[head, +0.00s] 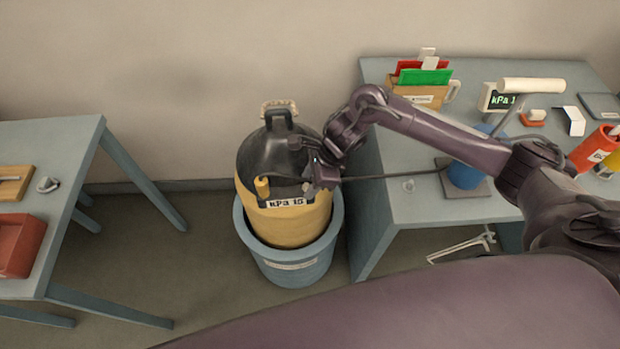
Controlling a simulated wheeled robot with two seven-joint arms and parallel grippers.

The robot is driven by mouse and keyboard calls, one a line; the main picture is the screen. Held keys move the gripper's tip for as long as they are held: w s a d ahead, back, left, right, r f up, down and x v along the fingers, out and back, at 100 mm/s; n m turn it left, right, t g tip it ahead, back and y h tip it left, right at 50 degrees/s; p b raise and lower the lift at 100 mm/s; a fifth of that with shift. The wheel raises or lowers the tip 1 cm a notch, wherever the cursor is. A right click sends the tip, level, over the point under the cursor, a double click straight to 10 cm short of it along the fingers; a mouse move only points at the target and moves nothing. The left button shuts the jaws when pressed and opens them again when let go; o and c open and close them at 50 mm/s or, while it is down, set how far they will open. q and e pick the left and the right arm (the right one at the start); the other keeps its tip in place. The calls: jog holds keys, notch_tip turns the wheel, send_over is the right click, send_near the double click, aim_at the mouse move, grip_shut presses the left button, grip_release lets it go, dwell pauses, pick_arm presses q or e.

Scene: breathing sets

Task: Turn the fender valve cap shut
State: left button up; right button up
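The fender (300,228), yellow below with a black top and a handle, stands upright in a blue bucket (293,270). A yellow knob-like cap (262,187) stands up at its front left. A small display on its front (287,202) reads "kPa 15". My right gripper (308,185) points down at the fender's front right, to the right of the yellow cap and apart from it. A small pale part shows at its fingertips; I cannot tell if they hold it. My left gripper is out of view.
The right table (440,207) holds a blue cylinder (467,172) on a dark plate, with a dark hose running toward the fender. A folder box (420,92) and a kPa display (498,98) stand behind. The left table (60,150) carries a red bin (18,245).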

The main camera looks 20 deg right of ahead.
jog(key=c, duration=0.7)
